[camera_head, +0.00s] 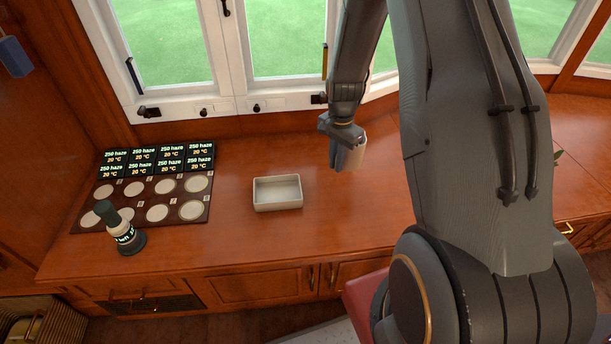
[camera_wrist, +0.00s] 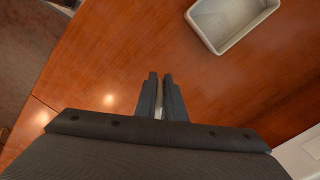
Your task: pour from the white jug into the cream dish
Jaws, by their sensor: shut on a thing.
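The white jug (camera_head: 358,156) shows as a pale shape beside the fingers of my gripper (camera_head: 344,158), which is shut on it. The jug is partly hidden by the fingers, and I cannot tell whether it is tilted. It appears held above the wooden counter, to the right of the cream dish. The cream dish (camera_head: 278,206) is a shallow rectangular tray on the counter and looks empty. In the wrist view the dish (camera_wrist: 230,22) is at the top right, ahead of the gripper fingers (camera_wrist: 161,78). Only a thin pale sliver shows between them.
A dark board (camera_head: 176,200) with several pale discs and small displays lies left of the dish. Windows (camera_head: 284,40) close off the back. The counter (camera_head: 235,240) around the dish is clear.

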